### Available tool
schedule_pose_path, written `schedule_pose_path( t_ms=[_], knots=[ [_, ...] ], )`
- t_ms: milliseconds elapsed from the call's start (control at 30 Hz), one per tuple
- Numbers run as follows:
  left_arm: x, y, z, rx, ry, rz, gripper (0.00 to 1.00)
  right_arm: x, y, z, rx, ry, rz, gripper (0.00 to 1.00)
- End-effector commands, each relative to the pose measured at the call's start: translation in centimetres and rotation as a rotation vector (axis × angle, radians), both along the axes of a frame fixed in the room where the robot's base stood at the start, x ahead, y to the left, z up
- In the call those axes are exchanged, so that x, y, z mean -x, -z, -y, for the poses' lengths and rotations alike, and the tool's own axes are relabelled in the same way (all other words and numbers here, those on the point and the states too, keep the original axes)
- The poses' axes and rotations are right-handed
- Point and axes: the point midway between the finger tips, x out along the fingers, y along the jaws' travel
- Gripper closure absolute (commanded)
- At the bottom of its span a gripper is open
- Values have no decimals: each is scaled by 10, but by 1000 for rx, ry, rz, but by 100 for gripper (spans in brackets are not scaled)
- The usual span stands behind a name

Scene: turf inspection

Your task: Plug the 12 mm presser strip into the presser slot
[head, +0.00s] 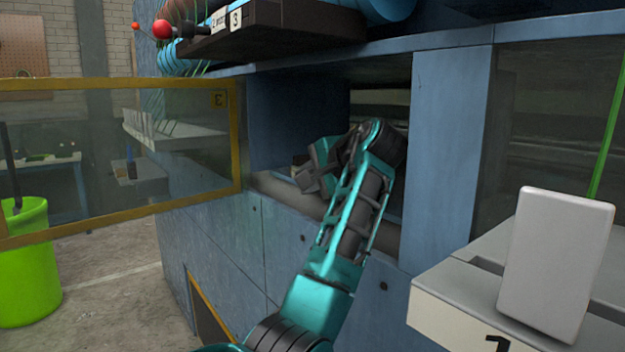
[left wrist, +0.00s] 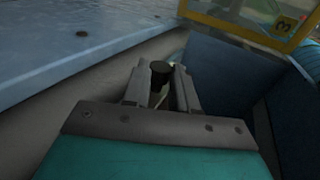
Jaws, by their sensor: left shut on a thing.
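My left gripper (head: 308,172) reaches into the open bay of the blue machine (head: 295,115). In the left wrist view its two grey fingers (left wrist: 162,92) are shut on a small piece with a dark round end (left wrist: 161,70) and a paler part below. I cannot tell whether this piece is the 12 mm presser strip. The fingers hide most of it, and the bay is in shadow. I cannot make out the presser slot in either view. My right gripper is not in view.
A yellow-framed clear door (head: 238,140) stands open left of the bay. A blue post (head: 450,140) bounds the bay on the right. A shelf with red knobs (head: 162,29) overhangs it. A white block (head: 556,262) stands at the right. A green bucket (head: 28,265) is at the left.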

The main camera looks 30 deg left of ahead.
Motion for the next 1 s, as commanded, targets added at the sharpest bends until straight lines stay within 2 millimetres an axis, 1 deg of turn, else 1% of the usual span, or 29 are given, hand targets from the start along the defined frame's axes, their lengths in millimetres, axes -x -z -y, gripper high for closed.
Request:
schedule_pose_path(
  t_ms=[700,1000],
  knots=[
    [27,-1,-12,-2,-1,3,100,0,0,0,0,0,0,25],
    [29,-1,-13,-2,-1,2,100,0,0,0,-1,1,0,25]
  ],
)
